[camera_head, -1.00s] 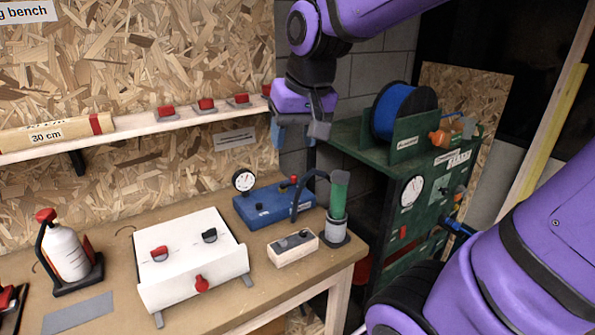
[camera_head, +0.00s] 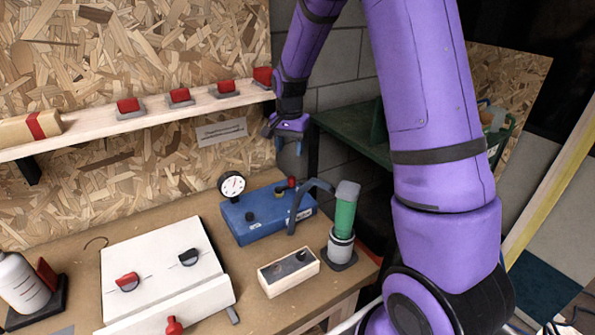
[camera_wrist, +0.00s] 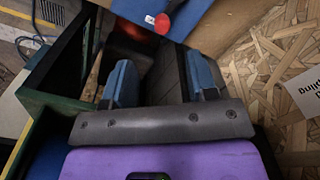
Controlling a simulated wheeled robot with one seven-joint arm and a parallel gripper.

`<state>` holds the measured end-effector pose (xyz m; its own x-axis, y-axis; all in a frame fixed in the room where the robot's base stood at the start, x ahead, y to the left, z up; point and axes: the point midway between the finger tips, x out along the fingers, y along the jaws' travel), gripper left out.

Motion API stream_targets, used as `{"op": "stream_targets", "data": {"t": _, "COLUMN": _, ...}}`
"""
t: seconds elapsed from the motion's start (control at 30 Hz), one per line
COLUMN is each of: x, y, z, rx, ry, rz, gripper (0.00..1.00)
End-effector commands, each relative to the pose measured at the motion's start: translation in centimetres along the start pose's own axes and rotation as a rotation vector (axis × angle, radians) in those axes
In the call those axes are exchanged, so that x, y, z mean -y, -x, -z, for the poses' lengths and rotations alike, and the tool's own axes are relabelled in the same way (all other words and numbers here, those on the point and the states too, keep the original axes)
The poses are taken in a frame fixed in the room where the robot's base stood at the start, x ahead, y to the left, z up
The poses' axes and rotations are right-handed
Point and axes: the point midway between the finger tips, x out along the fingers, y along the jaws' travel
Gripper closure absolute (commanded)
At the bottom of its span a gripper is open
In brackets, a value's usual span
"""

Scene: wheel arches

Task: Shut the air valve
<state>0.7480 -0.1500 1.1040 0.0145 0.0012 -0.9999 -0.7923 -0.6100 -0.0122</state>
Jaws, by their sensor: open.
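No control readably marked as the air valve shows, so I cannot tell which one it is. A blue box (camera_head: 262,219) on the bench carries a round gauge (camera_head: 232,186), a red knob (camera_head: 292,182) and dark knobs. A white panel (camera_head: 155,262) holds a red handle (camera_head: 127,282), a black handle (camera_head: 190,257) and a red front knob (camera_head: 174,326). My gripper (camera_head: 289,146) is open and empty above and behind the blue box, apart from it. In the wrist view its blue fingers (camera_wrist: 160,80) stand apart; a red round part (camera_wrist: 162,23) lies beyond them.
A green hand pump (camera_head: 344,215) and a small wooden box (camera_head: 288,271) stand at the bench's right end. A shelf (camera_head: 160,117) with red-handled parts runs along the wall.

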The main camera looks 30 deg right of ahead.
Motion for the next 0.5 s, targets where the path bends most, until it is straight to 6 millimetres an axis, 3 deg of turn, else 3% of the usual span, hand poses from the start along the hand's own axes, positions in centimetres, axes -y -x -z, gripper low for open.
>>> {"op": "stream_targets", "data": {"t": 0.33, "x": 0.3, "y": -3.0, "z": 0.8, "rx": 0.010, "ry": -0.034, "rz": -0.015, "gripper": 0.47}}
{"op": "stream_targets", "data": {"t": 0.5, "x": 0.2, "y": -5.8, "z": 0.7, "rx": 0.011, "ry": -0.034, "rz": -0.016, "gripper": 0.47}}
